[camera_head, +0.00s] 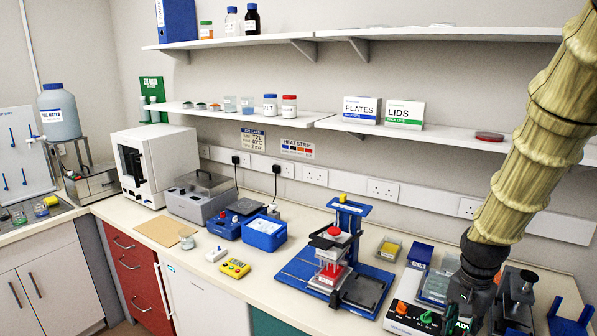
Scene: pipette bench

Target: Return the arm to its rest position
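My arm, in a ribbed yellowish sleeve, comes down from the upper right corner of the head view. My gripper (463,312) is dark and hangs at the lower right, over or in front of a white device with coloured knobs (412,317) and a blue-framed tray (437,286). Its fingers blend into the dark parts behind them, so I cannot tell whether they are apart or hold anything. I also cannot tell whether it touches the device.
A blue stand with a red-topped block (332,250) stands left of my gripper. A dark instrument (515,300) and a blue holder (570,318) are close on its right. Shelves (450,135) run along the wall behind. The counter front (262,288) left of the stand is mostly clear.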

